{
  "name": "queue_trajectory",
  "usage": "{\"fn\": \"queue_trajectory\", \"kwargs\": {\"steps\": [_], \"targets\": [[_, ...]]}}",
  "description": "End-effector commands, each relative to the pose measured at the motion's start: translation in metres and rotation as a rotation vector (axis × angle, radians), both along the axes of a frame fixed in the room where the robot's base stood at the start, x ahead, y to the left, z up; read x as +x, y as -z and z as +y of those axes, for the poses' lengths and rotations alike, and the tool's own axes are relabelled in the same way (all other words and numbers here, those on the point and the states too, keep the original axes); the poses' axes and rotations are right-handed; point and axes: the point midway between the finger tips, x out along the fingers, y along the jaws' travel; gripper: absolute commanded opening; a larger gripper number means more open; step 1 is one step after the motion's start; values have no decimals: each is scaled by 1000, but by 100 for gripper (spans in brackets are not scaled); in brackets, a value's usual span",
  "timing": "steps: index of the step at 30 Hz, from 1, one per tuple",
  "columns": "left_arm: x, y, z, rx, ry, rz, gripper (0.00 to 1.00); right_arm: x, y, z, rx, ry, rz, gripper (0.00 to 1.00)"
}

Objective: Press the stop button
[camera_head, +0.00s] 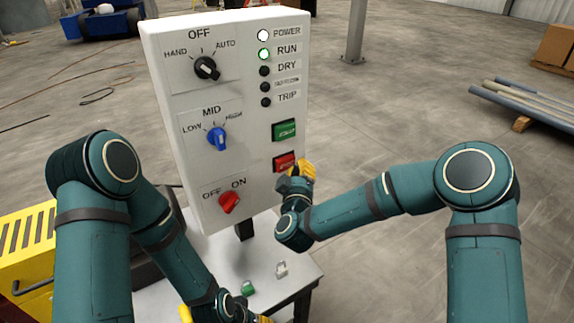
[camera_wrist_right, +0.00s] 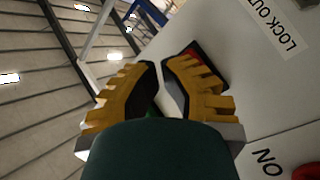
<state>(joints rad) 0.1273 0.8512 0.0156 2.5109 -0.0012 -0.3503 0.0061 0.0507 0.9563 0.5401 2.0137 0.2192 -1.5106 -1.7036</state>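The red stop button (camera_head: 284,161) is on the lower right of the white control panel's face, below the green start button (camera_head: 284,130). My right gripper (camera_head: 300,170) has yellow fingers and is beside the stop button, partly covering its lower right; contact cannot be told. In the right wrist view its fingertips (camera_wrist_right: 160,63) are together with only a sliver between them, and nothing is held. Part of the red button (camera_wrist_right: 193,50) shows behind one finger there. My left gripper (camera_head: 226,315) is low at the bottom edge, cut off, its yellow fingers spread apart.
The control panel (camera_head: 182,180) also bears a black selector (camera_head: 206,68), a blue knob (camera_head: 217,138) and a red OFF/ON knob (camera_head: 229,202). The POWER and RUN lamps (camera_head: 264,54) are lit. Small green and light pieces lie on the table (camera_head: 300,270).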

Motion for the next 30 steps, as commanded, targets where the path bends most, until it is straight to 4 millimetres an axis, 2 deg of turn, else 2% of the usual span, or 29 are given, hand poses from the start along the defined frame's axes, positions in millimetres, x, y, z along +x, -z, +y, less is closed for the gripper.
{"fn": "queue_trajectory", "kwargs": {"steps": [30], "targets": [[0, 3, 0, 0, 0, 0, 47, 7, 0, 5, 0, 0, 0, 0]]}}
